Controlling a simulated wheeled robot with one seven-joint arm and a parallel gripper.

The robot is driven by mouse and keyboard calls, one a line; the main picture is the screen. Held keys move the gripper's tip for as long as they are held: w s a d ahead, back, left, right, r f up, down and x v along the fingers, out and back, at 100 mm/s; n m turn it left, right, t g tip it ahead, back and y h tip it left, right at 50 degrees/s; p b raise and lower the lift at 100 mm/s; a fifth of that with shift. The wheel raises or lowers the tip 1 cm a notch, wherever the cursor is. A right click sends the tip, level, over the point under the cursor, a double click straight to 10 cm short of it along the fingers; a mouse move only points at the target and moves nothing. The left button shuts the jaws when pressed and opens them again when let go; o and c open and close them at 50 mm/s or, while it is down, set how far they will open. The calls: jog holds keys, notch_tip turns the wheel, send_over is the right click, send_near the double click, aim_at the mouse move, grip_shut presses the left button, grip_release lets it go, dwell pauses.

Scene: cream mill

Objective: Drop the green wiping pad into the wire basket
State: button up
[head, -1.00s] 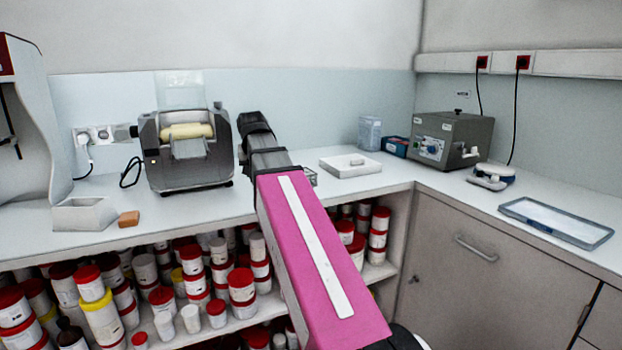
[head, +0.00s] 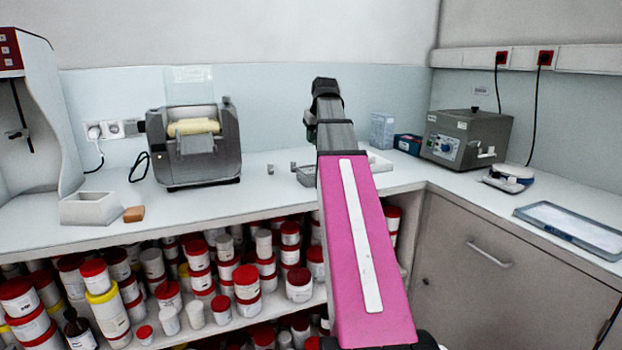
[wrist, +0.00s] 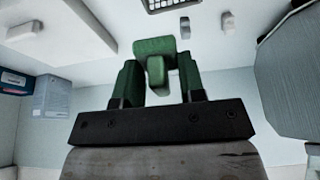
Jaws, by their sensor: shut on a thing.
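In the wrist view my gripper (wrist: 158,84) is shut on the green wiping pad (wrist: 154,46), which shows between and beyond the green fingers. The wire basket (wrist: 172,4) is cut off at the top edge of that view, apart from the pad. In the head view the wire basket (head: 306,177) stands on the counter just left of my arm. My gripper and the pad are hidden behind my arm in the head view.
Two small grey objects (head: 270,169) stand by the basket. A grey mill (head: 192,145) is left of it. A white tray (head: 379,165) is partly hidden behind my arm. A grey control box (head: 465,138) stands at right. Red-lidded jars fill the shelves below.

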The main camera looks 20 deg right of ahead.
jog(key=shift+f, duration=2.3)
jog(key=o, duration=1.1)
jog(key=shift+c, duration=0.2)
jog(key=shift+r, duration=0.1)
jog(key=v, duration=1)
jog(key=shift+r, duration=0.25)
jog(key=shift+s, duration=0.25)
